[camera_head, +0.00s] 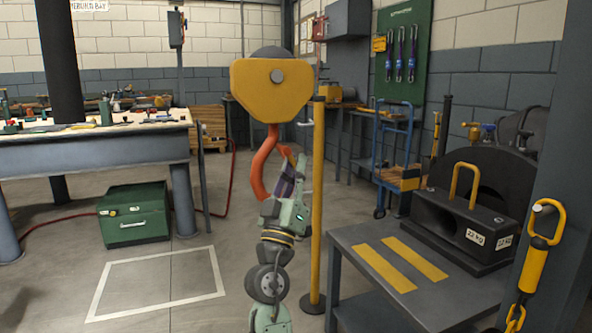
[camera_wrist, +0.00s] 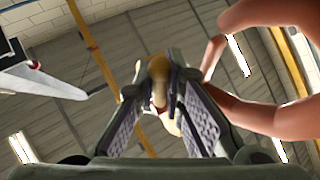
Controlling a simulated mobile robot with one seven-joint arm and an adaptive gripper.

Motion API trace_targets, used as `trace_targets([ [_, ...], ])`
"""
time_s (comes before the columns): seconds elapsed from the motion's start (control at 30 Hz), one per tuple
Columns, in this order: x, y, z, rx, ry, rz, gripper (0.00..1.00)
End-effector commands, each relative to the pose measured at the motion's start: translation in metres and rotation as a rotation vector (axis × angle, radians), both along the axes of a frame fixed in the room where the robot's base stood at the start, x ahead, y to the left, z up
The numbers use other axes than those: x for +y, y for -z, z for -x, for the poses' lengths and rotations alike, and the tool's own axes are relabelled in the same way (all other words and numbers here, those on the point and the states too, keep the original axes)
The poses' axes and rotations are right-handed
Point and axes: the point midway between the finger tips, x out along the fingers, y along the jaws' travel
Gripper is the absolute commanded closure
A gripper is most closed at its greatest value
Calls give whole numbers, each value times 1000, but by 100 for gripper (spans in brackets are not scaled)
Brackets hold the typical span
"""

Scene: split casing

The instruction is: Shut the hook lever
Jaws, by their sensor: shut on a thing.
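A yellow hoist block (camera_head: 270,88) hangs in the middle of the head view. Its orange hook (camera_head: 258,172) curves down below it, and shows large and blurred at the right of the wrist view (camera_wrist: 262,112). The hook lever (camera_head: 289,154) is a thin orange-yellow piece at the hook's right side, mostly hidden by my fingers. My gripper (camera_head: 293,172) reaches up from below to the hook's opening. In the wrist view my gripper's pads (camera_wrist: 160,80) close on a tan-yellow piece, the hook lever (camera_wrist: 158,94). How far the lever stands from the hook tip is unclear.
A yellow post (camera_head: 318,200) stands just right of my arm. A dark table (camera_head: 365,235) with a black 22 kg weight (camera_head: 465,225) is at the right. A workbench (camera_head: 95,145) and green box (camera_head: 134,215) are at the left. Floor by the white outline is clear.

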Motion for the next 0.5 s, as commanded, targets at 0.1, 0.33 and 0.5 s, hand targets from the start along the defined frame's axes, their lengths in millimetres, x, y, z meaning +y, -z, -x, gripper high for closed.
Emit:
trace_targets([
  [0.1,1,-1,0,-1,-1,1,100],
  [0.33,1,-1,0,-1,0,1,76],
  [0.5,0,0,0,-1,-1,0,69],
])
